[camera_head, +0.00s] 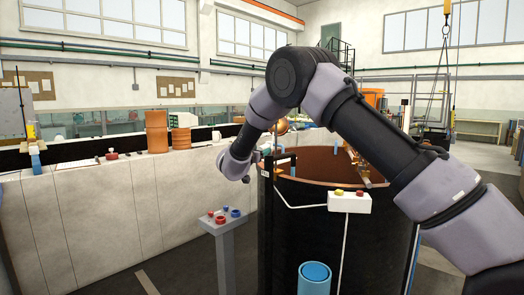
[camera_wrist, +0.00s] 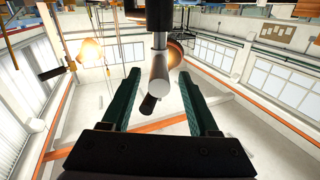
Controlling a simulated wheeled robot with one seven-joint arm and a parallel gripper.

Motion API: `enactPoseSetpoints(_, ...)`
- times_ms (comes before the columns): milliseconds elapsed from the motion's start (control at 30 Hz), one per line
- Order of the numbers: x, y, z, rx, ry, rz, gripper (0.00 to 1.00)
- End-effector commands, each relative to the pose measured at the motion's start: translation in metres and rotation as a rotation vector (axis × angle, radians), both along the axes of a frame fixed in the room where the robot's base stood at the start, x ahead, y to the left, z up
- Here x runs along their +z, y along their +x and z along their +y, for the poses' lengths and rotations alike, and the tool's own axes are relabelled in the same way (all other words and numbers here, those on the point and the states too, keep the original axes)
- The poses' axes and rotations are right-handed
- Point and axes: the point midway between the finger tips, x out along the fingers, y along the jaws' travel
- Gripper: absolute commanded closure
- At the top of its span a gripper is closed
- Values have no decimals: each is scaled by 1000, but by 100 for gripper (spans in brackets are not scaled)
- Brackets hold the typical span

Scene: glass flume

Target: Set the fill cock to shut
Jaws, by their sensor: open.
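My gripper (camera_wrist: 158,73) is open in the wrist view, with its two green fingers apart. A pale metal rod with a round end (camera_wrist: 159,72) shows between and beyond the fingers, under a black part at the top edge. A darker stub (camera_wrist: 148,105) lies just below it. I cannot tell whether these belong to the fill cock, and no finger is seen touching them. In the head view my arm bends down to the left rim of the dark tank (camera_head: 290,235). A copper ball (camera_head: 282,127) shows behind the arm there. The cock's setting cannot be read.
A white box with coloured buttons (camera_head: 349,202) sits on the tank's front. A grey pedestal with red and blue knobs (camera_head: 226,245) stands left of the tank. A blue cylinder (camera_head: 314,278) is at the tank's foot. A long pale wall (camera_head: 110,205) runs along the left.

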Motion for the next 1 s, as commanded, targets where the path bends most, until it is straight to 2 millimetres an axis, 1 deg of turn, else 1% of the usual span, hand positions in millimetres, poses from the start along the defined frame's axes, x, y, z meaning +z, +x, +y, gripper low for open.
enactPoseSetpoints(33,-1,7,-3,-1,1,0,39)
enactPoseSetpoints(100,0,14,-4,-1,1,0,39)
enactPoseSetpoints(200,0,19,-6,-1,0,0,39)
enactPoseSetpoints(500,0,22,-6,0,0,0,39)
enactPoseSetpoints(533,0,22,-6,0,0,0,47)
enactPoseSetpoints(567,0,22,-6,1,0,0,58)
enactPoseSetpoints(600,0,22,-6,0,0,0,74)
enactPoseSetpoints(667,0,21,-6,0,0,0,97)
enactPoseSetpoints(700,0,21,-6,0,0,0,100)
enactPoseSetpoints(1000,0,21,-6,1,0,0,100)
